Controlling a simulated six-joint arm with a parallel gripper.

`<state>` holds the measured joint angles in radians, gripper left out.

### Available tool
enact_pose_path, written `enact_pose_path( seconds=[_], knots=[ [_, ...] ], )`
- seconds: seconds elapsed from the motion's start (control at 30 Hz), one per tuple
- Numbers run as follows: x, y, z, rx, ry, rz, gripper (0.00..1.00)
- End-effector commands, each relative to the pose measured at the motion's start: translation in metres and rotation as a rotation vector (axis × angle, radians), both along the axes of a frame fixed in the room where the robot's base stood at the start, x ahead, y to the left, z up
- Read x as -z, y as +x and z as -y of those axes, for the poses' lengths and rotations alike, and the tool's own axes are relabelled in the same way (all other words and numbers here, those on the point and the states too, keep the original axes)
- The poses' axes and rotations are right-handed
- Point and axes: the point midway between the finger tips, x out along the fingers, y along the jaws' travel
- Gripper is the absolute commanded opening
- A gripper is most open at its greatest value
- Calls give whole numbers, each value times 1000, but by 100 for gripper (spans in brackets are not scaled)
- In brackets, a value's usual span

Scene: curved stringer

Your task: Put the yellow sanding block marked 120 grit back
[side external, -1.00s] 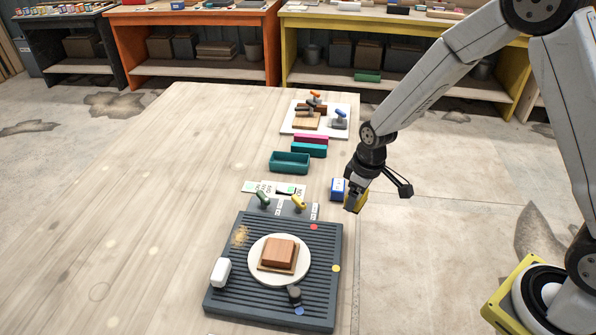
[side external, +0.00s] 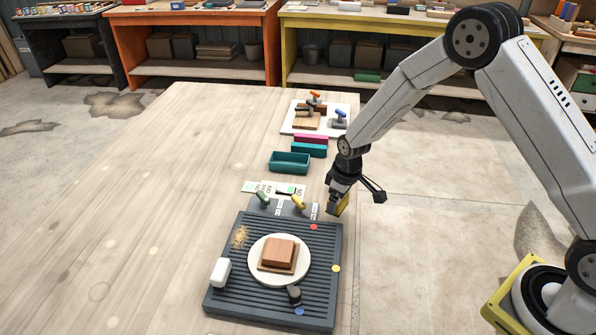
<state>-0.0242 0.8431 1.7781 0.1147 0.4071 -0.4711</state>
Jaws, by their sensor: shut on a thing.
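A yellow block (side external: 342,205) is held in my gripper (side external: 337,204) at the right edge of the table, just above and to the right of the dark grooved mat. Its grit marking cannot be read from here. My gripper is shut on the block and points down. I cannot tell how far the block is above the table top. White cards with number markings (side external: 266,187) lie behind the mat.
The dark grooved mat (side external: 225,250) carries a round white disc with a wooden block, a white block (side external: 220,272) and a dark knob. A teal open tray (side external: 289,163), pink and teal blocks and a white board (side external: 293,127) with tools stand further back. The table's left half is clear.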

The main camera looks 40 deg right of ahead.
Motion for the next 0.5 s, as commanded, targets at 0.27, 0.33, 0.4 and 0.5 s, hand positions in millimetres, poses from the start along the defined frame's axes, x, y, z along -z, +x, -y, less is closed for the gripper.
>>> enact_pose_path(
  seconds=[0.27, 0.33, 0.4, 0.5],
  knots=[
    [24, 4, 0, -1, 0, -2, 32],
    [30, 4, 0, -1, 0, 1, 32],
    [34, 4, 0, -1, 1, 1, 32],
    [35, 4, 0, 0, 1, 1, 32]
  ],
)
